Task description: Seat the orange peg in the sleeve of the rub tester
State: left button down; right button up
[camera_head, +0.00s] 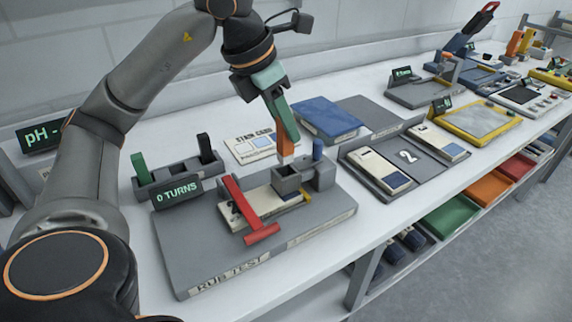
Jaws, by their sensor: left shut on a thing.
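My left gripper (284,122) reaches in from the upper left and is shut on the orange peg (285,147). The peg is upright under the fingers. Its lower end is at or just behind the square grey sleeve (288,176) of the rub tester (190,247); I cannot tell whether its tip is inside the opening. The tester has a red T-shaped lever (250,212), a light test strip (268,202) and a blue-topped post (317,150) beside the sleeve. My right gripper is not in view.
A grey holder (178,178) with a green and a black peg stands behind the tester, by the "0 TURNS" sign (174,193). A blue pad (325,118) lies behind the sleeve. A grey tray (352,160) marked 2 is close on the right.

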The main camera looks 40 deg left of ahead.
aim_at(280, 152)
pick_arm(q)
notch_tip(280, 152, down, 6)
jog(key=shift+f+b, duration=0.2)
jog(key=shift+b, duration=0.65)
jog(key=shift+f, duration=0.15)
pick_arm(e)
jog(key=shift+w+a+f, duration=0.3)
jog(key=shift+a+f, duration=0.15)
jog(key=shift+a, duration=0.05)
pick_arm(q)
jog(key=shift+f+b, duration=0.4)
jog(key=c, duration=0.8)
grip_release()
jog(key=shift+s, duration=0.1)
jog(key=shift+o, duration=0.6)
jog(key=shift+d, duration=0.1)
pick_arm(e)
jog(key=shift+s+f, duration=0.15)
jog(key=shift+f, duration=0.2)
pick_arm(q)
jog(key=shift+f, duration=0.1)
